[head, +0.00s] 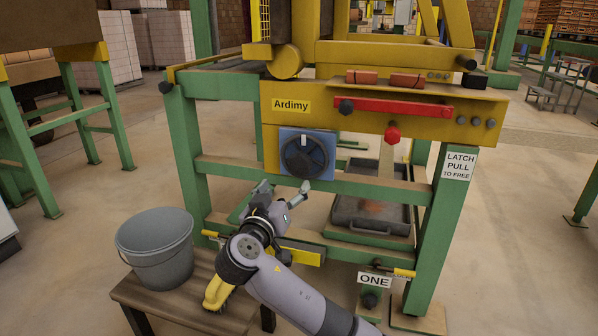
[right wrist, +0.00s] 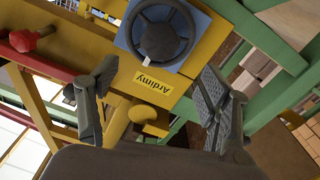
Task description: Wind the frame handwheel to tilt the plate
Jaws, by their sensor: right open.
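The handwheel (head: 304,155) is a dark round wheel on a blue square backing (head: 328,150), fixed to the yellow frame panel (head: 384,125) below the "Ardimy" label. A pale mark shows at its top rim. My right gripper (head: 284,188) is open and empty, just below and left of the wheel, apart from it. In the right wrist view the handwheel (right wrist: 160,34) lies beyond the two spread fingers (right wrist: 158,95), its pale mark toward them. I cannot tell which part is the plate that tilts. My left gripper is not in view.
A grey bucket (head: 158,262) and a yellow brush-like item (head: 216,293) sit on a low wooden stool (head: 165,300). A red bar (head: 390,107) and red knob (head: 392,135) are right of the wheel. A dark tray (head: 372,218) sits inside the green frame (head: 442,215).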

